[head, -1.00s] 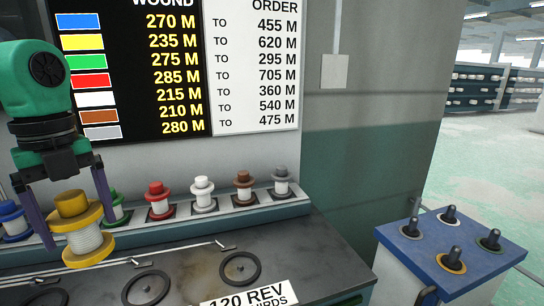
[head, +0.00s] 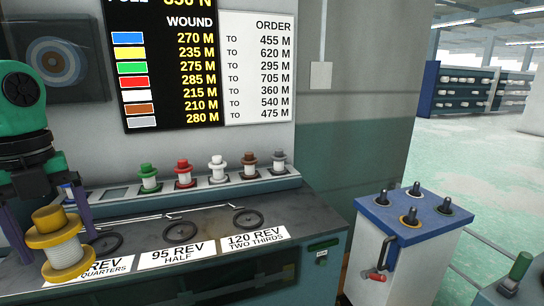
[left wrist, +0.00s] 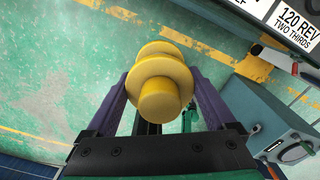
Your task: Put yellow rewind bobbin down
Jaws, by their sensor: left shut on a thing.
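The yellow rewind bobbin (head: 58,246), with yellow flanges and a white wound core, is upright between the fingers of my left gripper (head: 52,228). That gripper is shut on it in front of the machine's left end. In the left wrist view the yellow bobbin (left wrist: 160,85) shows end-on between the purple fingers (left wrist: 160,100), with green floor behind it. A blue-topped stand (head: 420,208) with several dark pegs in coloured rings is at the right; its pegs look bare. My right gripper is not in view.
Green (head: 149,178), red (head: 183,173), white (head: 218,168), brown (head: 249,165) and grey (head: 279,161) bobbins stand on the rack. An empty rack place (head: 115,194) shows left of the green one. A red-handled lever (head: 376,274) juts from the stand's left side.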

